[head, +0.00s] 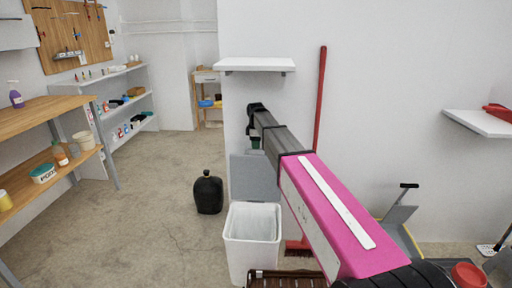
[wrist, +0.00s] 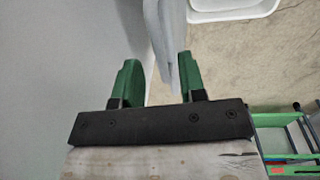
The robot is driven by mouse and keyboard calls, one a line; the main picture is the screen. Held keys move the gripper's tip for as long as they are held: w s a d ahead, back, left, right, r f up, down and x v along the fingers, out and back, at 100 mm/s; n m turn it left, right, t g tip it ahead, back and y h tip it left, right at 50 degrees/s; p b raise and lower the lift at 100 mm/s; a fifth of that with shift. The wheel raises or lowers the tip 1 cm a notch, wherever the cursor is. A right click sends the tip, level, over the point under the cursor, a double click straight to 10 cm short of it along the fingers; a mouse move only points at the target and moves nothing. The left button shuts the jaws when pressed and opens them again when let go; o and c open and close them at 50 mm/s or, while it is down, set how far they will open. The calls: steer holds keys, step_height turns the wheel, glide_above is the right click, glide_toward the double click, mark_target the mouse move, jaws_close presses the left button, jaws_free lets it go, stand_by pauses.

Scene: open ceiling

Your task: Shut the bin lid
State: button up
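The white bin (head: 252,243) stands on the floor in the middle of the head view, open at the top. Its grey lid (head: 254,180) is raised, standing nearly upright at the bin's back near the wall. My gripper (head: 256,143) is just above the lid's top edge, partly hidden by my arm. In the wrist view the green fingers (wrist: 158,78) are spread apart. The lid's thin edge (wrist: 170,55) shows between them, closer to the right finger; I cannot tell whether it touches. The bin's white rim (wrist: 236,14) shows at the top of the wrist view.
A black container (head: 208,193) stands on the floor left of the bin. A red broom (head: 320,100) leans on the wall to the right. A white shelf (head: 255,65) is above my gripper.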

steer(key=shift+f, duration=0.9)
